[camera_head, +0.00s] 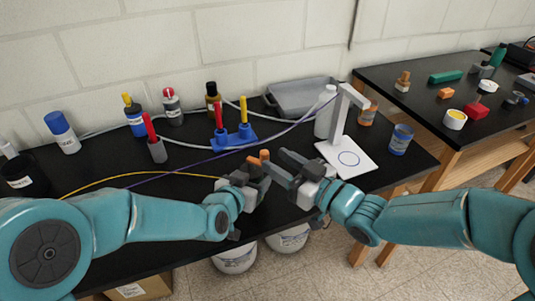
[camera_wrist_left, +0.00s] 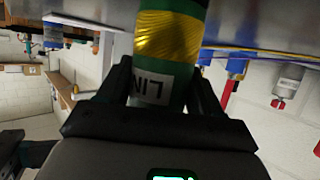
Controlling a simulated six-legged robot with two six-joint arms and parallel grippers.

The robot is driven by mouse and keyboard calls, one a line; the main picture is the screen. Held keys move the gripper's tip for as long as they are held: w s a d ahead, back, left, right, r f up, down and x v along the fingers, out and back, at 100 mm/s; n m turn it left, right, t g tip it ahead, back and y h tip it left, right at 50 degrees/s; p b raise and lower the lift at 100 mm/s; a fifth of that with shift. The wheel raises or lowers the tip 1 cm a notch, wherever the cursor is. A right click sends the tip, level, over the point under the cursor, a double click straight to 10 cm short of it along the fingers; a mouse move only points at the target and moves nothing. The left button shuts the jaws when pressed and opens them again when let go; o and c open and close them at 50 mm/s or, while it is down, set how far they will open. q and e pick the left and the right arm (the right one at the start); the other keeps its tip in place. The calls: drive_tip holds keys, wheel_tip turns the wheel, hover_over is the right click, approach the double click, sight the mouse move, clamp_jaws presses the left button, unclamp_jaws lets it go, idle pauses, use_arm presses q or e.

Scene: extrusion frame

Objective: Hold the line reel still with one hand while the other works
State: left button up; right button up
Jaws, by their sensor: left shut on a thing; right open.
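The line reel (camera_wrist_left: 168,38) is a green cylinder with a shiny yellow band and a white label with partly readable letters, "LIN". In the left wrist view it sits between the two dark fingers of my left gripper (camera_wrist_left: 162,85), which is shut on it. In the head view my left gripper (camera_head: 257,168) is low over the front part of the black table, and the reel is mostly hidden there by the grippers. Small orange pieces show at the fingers; I cannot tell what they belong to. My right gripper (camera_head: 285,166) is open, close beside the left one on its right.
A yellow line (camera_head: 130,177) runs left across the black table from my left gripper. Behind stand a blue holder (camera_head: 233,138) with red and yellow tools, several bottles and a grey tray (camera_head: 300,97). A white stand (camera_head: 347,158) and blue can (camera_head: 400,139) are right.

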sight(268, 156)
drive_tip(key=v, duration=0.7)
drive_tip(key=shift+s, duration=0.1)
drive_tip(key=x, duration=1.2)
drive_tip(key=shift+f, duration=0.15)
clamp_jaws()
